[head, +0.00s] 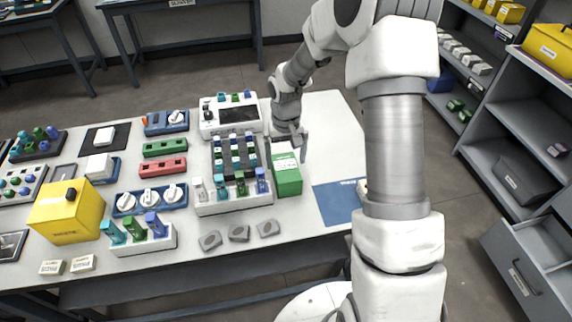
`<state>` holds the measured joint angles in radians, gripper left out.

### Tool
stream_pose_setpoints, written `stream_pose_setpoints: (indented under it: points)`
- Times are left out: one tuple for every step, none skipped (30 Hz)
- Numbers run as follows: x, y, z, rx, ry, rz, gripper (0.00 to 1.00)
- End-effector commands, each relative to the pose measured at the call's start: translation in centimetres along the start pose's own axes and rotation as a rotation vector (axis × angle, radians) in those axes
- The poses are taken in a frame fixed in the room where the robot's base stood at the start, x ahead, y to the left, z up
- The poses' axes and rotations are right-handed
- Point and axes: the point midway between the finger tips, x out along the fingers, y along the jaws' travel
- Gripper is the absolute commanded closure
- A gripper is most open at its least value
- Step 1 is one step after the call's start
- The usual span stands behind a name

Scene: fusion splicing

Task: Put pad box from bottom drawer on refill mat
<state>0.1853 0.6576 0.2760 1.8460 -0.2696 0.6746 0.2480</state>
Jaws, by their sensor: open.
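The blue mat (335,205), which I take as the refill mat, lies at the right front of the table. A small pale item (361,187) shows at its right side, mostly hidden behind my arm; I cannot tell if it is the pad box. My gripper (286,150) is open and empty at the back end of a green box with a pale top (288,180), left of the mat; I cannot tell if they touch. A grey drawer (518,272) stands pulled out at the lower right, and the visible part of its inside looks empty.
A white rack of coloured vials (235,205) stands close left of the green box. A yellow box (68,213), trays and several small grey blocks (239,233) fill the table's left and front. The table's back right is clear. Shelves (515,125) stand at the right.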

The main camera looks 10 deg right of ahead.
Motion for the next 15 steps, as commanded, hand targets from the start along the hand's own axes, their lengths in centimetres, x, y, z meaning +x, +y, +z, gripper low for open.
stream_pose_setpoints:
  points:
    - [-1.5,0.0,-0.1,0.001,0.006,0.0,0.0]
    - [-2.1,0.1,-0.1,0.0,0.005,0.001,0.0]
    - [-3.0,0.1,-0.1,0.001,0.006,0.001,0.0]
    - [-3.6,0.1,-0.1,0.002,0.005,0.001,0.0]
    - [-4.2,0.1,-0.1,0.002,0.005,0.0,0.0]
    - [-5.0,0.1,-0.1,0.0,0.005,0.001,0.0]
    - [-5.5,0.1,-0.1,0.0,0.004,0.001,0.0]
    - [-6.0,0.1,-0.1,0.0,0.004,0.001,0.0]
    - [-6.6,0.1,-0.1,0.001,0.003,0.001,0.0]
    - [-7.0,0.0,-0.1,0.001,0.003,0.0,0.0]
    - [-7.3,0.0,-0.1,0.001,0.003,0.0,0.0]
    - [-7.6,0.0,0.0,0.001,0.001,0.0,0.0]
    - [-7.8,0.0,0.0,0.0,0.001,0.001,0.0]
    - [-8.1,0.0,0.0,0.0,0.001,0.001,0.0]
    - [-8.4,0.1,0.1,-0.001,0.004,0.002,0.0]
